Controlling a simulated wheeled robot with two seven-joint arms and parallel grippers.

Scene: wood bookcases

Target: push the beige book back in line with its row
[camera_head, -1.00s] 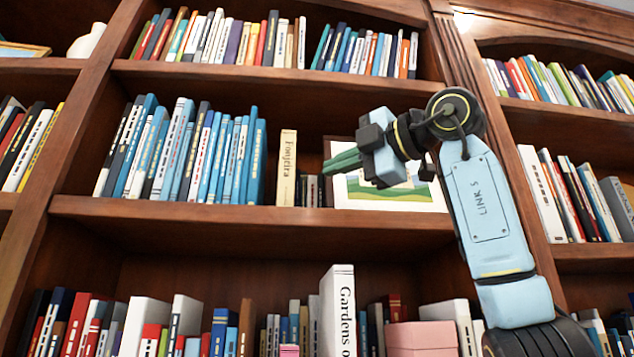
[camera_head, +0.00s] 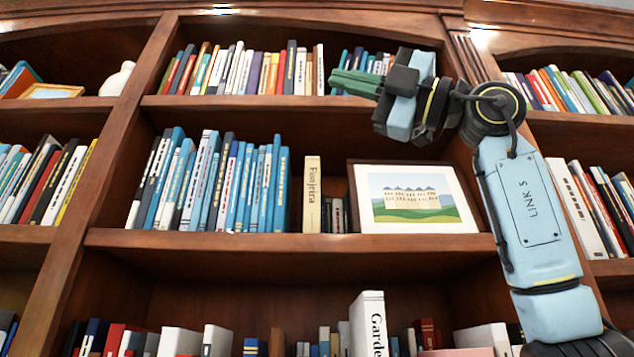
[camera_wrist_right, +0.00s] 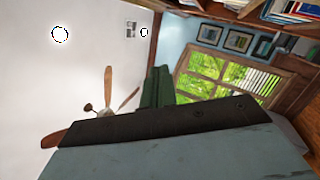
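The beige book (camera_head: 312,195), with dark lettering on its spine, stands upright on the middle shelf in the head view. Blue books (camera_head: 240,187) stand to its left and short dark books (camera_head: 337,216) to its right. My left gripper is not in view.
A framed picture (camera_head: 416,198) of a building leans on the same shelf, right of the short books. The shelf board above (camera_head: 260,102) carries another row. A tall white book (camera_head: 368,325) stands below. The wrist view shows ceiling, a fan (camera_wrist_right: 105,95) and a window (camera_wrist_right: 222,75).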

